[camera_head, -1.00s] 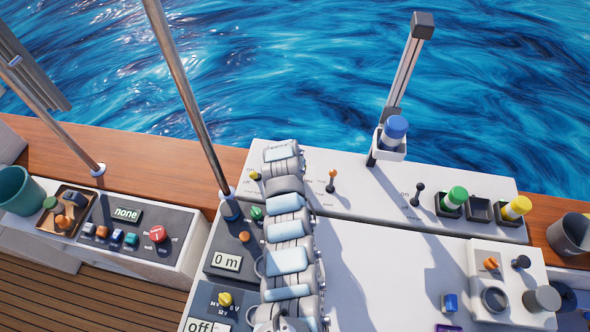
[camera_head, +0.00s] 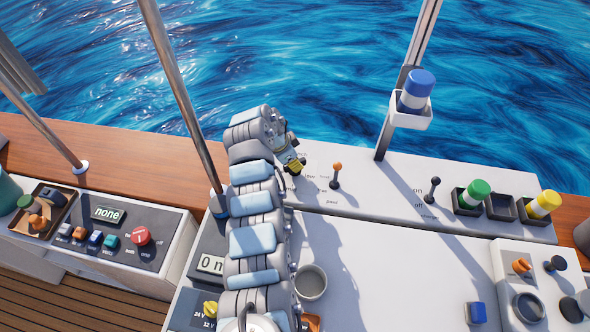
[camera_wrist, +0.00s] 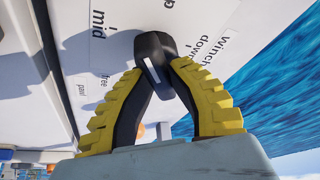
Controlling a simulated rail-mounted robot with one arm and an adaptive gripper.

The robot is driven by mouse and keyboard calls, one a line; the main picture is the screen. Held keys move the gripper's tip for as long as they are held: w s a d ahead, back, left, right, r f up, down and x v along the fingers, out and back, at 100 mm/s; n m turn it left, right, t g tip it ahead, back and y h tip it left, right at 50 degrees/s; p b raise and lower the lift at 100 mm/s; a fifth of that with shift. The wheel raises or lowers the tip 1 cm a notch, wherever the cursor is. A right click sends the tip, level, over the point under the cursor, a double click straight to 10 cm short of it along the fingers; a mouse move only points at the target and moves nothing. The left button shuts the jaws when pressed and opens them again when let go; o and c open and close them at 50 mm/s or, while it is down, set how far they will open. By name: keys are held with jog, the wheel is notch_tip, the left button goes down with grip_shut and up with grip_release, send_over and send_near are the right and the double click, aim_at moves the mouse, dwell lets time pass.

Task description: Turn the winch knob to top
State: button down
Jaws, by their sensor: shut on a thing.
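The winch knob (camera_wrist: 153,50) is a black knob with a pale line on its side, seen in the wrist view. My gripper (camera_wrist: 155,66) is shut on it, a yellow ribbed finger on each side. Printed words "winch", "down" and "mid" show on the white panel around it; another label is cut off at the top. In the head view my gripper (camera_head: 294,166) is at the left end of the white panel (camera_head: 365,190), and the knob is hidden there by the gripper and arm.
An orange-tipped lever (camera_head: 337,172) stands close right of the gripper. A mast (camera_head: 405,75) carries a holder (camera_head: 411,121) with a blue-capped jar (camera_head: 416,88). A metal pole (camera_head: 180,90) rises left of my arm. The white top (camera_head: 390,260) is mostly clear.

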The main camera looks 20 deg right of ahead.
jog(key=shift+f+m+g+b, duration=0.25)
jog(key=shift+m+b, duration=0.55)
jog(key=shift+b, duration=1.2)
jog(key=shift+f+m+g+b, duration=0.15)
jog(key=shift+m+g+b, duration=0.45)
jog(key=shift+b, duration=1.35)
jog(key=m+b, duration=0.1)
jog(key=b, duration=0.1)
jog(key=shift+r+b, duration=0.1)
jog(key=shift+b, duration=0.2)
jog(key=shift+r+m+y+b, duration=0.25)
jog(key=shift+m+b, duration=0.55)
jog(key=shift+b, duration=0.6)
jog(key=c, duration=1)
grip_release()
jog(key=shift+a, duration=0.1)
jog(key=shift+o, duration=0.2)
jog(key=shift+g, duration=0.25)
jog(key=shift+r, duration=0.1)
notch_tip(320, 180, up, 10)
jog(key=shift+f, duration=0.1)
